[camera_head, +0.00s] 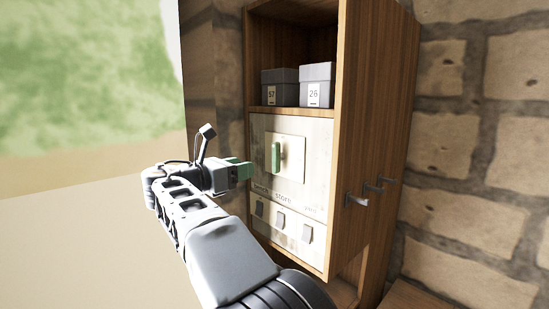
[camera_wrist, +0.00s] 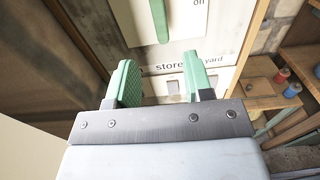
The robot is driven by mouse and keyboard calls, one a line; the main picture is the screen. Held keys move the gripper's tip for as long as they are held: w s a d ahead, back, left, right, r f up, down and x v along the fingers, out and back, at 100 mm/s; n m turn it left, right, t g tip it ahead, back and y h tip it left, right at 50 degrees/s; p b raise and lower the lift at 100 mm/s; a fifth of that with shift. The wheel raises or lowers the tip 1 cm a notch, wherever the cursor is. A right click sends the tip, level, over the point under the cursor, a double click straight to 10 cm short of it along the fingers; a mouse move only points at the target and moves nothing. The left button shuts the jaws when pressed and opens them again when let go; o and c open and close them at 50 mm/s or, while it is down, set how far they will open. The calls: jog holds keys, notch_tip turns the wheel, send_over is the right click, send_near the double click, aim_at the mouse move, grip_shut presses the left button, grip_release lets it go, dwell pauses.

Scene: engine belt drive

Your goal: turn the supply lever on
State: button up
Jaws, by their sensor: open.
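The supply lever (camera_head: 276,157) is a green upright handle on a pale square plate (camera_head: 297,150) on the cabinet's front panel. In the wrist view the lever (camera_wrist: 159,18) shows at the top, above and ahead of the fingers, with the word "on" to its right. My gripper (camera_head: 243,170) is just left of the panel and slightly lower than the lever. In the wrist view my gripper (camera_wrist: 163,75) has its two green fingers apart, with nothing between them. The lever stands clear of both fingers; its upper end is cut off in the wrist view.
Below the lever are labels "store" and "yard" and several small switches (camera_head: 280,220). Grey boxes numbered 57 (camera_head: 280,88) and 26 (camera_head: 316,86) sit on the shelf above. Hooks (camera_head: 357,199) stick out of the cabinet's right side. Spools (camera_wrist: 292,89) lie on a bench at right.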

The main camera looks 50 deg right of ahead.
aim_at(274, 160)
jog(key=d, duration=0.4)
jog(key=d+p, duration=0.1)
jog(key=d, duration=0.2)
jog(key=s+d+p, duration=0.1)
jog(key=d, duration=0.3)
jog(key=shift+d, duration=0.3)
jog(key=shift+c, duration=0.3)
jog(key=c, duration=0.7)
jog(key=shift+d, duration=0.1)
grip_shut()
jog(key=shift+f, duration=0.1)
